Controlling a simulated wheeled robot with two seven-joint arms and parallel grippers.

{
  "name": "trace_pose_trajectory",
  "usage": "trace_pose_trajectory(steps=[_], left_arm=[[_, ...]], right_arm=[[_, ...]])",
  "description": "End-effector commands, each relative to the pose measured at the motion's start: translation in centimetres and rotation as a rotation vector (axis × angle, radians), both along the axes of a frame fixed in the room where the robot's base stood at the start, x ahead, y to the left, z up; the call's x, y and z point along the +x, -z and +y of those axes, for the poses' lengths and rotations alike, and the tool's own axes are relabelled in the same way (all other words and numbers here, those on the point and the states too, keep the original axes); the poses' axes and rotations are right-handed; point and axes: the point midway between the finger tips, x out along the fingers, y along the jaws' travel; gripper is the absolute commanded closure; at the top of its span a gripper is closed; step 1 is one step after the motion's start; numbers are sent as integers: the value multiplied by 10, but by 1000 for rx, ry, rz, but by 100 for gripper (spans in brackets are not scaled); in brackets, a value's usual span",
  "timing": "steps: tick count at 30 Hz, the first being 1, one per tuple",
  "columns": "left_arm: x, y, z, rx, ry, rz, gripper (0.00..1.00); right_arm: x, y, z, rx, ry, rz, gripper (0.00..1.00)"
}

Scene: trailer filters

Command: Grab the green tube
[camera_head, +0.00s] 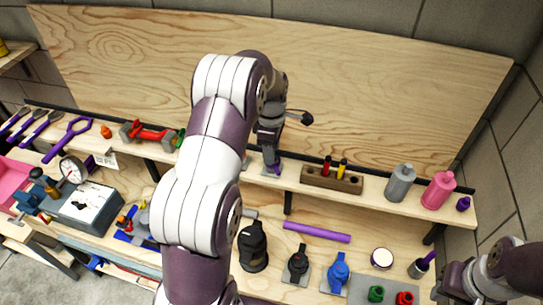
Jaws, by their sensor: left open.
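A green item (180,138) shows on the upper shelf, mostly hidden behind my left arm; I cannot tell whether it is a tube. A short green cylinder (376,294) stands on a grey plate at the front of the lower bench. The long tube lying on the bench is purple (316,232). My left gripper (271,165) is open and points down at the upper shelf, right of the half-hidden green item and apart from it. Its fingertips are small and dark here. My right gripper (452,282) is at the lower right, its jaws unclear.
A wooden block with red and yellow pieces (331,179) stands right of my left gripper. Grey (400,183) and pink (438,190) bottles stand farther right. A red clamp-like tool (147,134) lies left of the arm. The wooden back panel (400,90) bounds the shelf.

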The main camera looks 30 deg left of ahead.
Motion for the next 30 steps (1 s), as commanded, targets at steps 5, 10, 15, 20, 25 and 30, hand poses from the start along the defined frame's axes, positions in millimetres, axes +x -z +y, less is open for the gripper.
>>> trace_pose_trajectory(steps=[5, 10, 15, 20, 25, 30], left_arm=[[0, 3, 0, 0, 1, 1, 54], [0, 3, 0, 0, 1, 1, 90], [0, 3, 0, 0, 1, 1, 100], [0, 3, 0, 0, 1, 1, 100], [0, -6, 0, 0, 1, -2, 100], [0, -45, 0, 0, 1, 0, 100]], right_arm=[[0, -2, 0, 0, 0, 1, 62], [0, -2, 0, 0, 0, 2, 62], [0, -2, 0, 0, 0, 2, 62], [0, -1, 0, 0, 0, 1, 62], [0, 8, 0, 0, 0, 1, 62], [0, -4, 0, 0, 0, 1, 62]])
